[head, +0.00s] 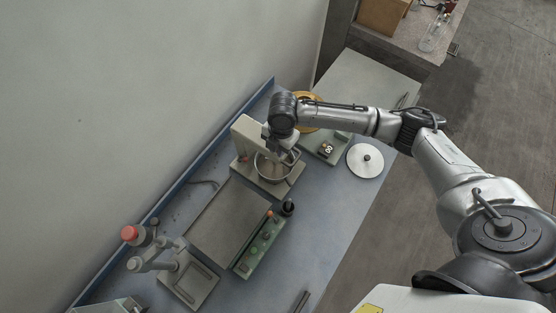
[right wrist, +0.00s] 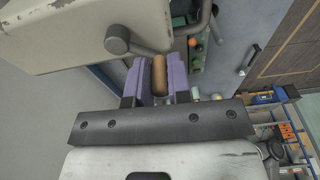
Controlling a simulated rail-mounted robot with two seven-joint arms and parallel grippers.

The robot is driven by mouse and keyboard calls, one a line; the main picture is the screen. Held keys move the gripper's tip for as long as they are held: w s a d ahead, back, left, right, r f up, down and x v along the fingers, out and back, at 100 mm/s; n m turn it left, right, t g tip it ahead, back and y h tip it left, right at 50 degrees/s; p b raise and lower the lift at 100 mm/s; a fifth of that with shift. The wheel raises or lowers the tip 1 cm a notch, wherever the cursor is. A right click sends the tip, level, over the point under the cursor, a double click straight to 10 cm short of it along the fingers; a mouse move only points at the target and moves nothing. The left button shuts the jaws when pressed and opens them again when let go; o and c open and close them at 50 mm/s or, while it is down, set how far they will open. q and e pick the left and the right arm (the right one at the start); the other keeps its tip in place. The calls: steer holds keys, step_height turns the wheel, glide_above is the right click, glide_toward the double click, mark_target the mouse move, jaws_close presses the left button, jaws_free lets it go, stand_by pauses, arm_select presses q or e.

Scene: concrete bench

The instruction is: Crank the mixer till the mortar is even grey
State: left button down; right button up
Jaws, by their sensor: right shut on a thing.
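The mixer (head: 247,134) is a beige stand mixer on the bench, with a metal bowl (head: 261,176) under its head. The mortar in the bowl is small and partly covered by my arm; I cannot tell how even its colour is. My right gripper (head: 277,147) is at the mixer's head, above the bowl. In the right wrist view its purple fingers (right wrist: 160,82) are shut on the brown crank handle (right wrist: 158,75). The grey crank arm (right wrist: 135,45) runs from the handle to the mixer head (right wrist: 75,35). My left gripper is not in view.
A small box with a digital display (head: 326,149) and a white round lid (head: 372,169) lie right of the mixer. A flat grey plate (head: 225,222), a green control box (head: 258,247) and a red-topped device (head: 130,233) are nearer. The front right bench top is mostly clear.

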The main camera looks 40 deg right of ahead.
steer(key=w+a, duration=0.2)
steer(key=w, duration=0.1)
steer(key=w+a, duration=0.1)
steer(key=w, duration=0.1)
steer(key=w+d, duration=0.3)
steer(key=shift+d+f, duration=0.1)
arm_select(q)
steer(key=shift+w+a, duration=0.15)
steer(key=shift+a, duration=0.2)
arm_select(e)
steer(key=shift+d, duration=0.65)
steer(key=o, duration=0.6)
steer(key=shift+w, duration=0.1)
steer(key=shift+o, duration=1)
arm_select(q)
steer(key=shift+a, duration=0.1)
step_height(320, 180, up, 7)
steer(key=p, duration=0.7)
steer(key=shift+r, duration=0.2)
arm_select(e)
step_height(320, 180, up, 21)
steer(key=d, duration=0.2)
steer(key=shift+w, duration=0.25)
